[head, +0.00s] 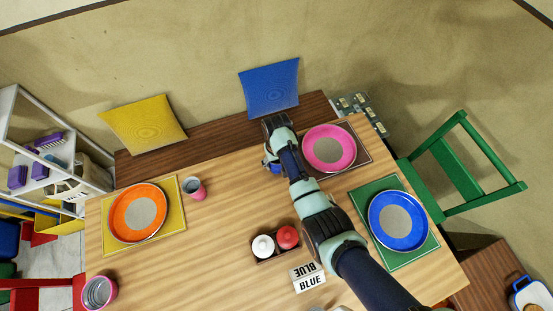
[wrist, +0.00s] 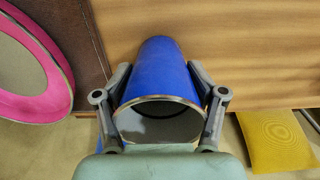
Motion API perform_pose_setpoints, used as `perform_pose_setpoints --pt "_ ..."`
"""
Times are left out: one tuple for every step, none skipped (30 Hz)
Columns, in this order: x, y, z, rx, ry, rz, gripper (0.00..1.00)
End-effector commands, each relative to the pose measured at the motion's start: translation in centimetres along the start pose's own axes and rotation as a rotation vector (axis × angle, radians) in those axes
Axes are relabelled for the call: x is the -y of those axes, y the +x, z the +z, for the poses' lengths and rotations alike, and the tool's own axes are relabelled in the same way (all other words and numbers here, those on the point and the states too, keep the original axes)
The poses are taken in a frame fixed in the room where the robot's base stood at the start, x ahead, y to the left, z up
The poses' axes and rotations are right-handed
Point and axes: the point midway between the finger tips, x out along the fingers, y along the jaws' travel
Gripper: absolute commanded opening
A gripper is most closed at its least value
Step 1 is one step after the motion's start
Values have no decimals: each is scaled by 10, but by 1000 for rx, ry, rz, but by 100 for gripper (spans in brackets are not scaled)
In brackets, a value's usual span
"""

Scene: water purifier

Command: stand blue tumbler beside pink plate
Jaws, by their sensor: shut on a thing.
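The blue tumbler (wrist: 160,75) is between the two fingers of my gripper (wrist: 160,100), which is shut on it. Its open rim faces the wrist camera. In the head view, only a bit of blue tumbler (head: 267,168) shows beside my arm, which hides most of it and my gripper. The pink plate (head: 320,134) lies on a brown placemat (head: 361,151), just right of my gripper in the head view. In the wrist view the pink plate (wrist: 66,70) is at the left, apart from the tumbler. I cannot tell whether the tumbler touches the table.
The wooden table (head: 235,225) also holds an orange plate (head: 116,213), a blue plate (head: 374,222), two pink cups (head: 199,194) (head: 85,291), a condiment caddy (head: 264,256) and a BLUE sign (head: 309,283). A bench with cushions runs along the far edge.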

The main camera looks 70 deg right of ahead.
Motion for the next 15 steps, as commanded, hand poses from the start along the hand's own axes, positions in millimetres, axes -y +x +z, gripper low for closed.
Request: perform_pose_setpoints --pt "0 6 -1 -2 0 0 31" --pt "0 6 -1 -2 0 0 31" --pt "0 5 -1 -3 0 0 31" --pt "0 4 -1 -3 0 0 31" --pt "0 4 -1 -3 0 0 31" --pt "0 4 -1 -3 0 0 31" --pt "0 4 -1 -2 0 0 31" --pt "0 5 -1 -2 0 0 31" --pt "0 6 -1 -2 0 0 31" --pt "0 8 0 -2 0 0 31" --pt "0 8 0 -1 0 0 68" --pt "0 7 0 -2 0 0 75" --pt "0 7 0 -2 0 0 80" --pt "0 7 0 -1 0 0 85" --pt "0 7 0 -2 0 0 92"
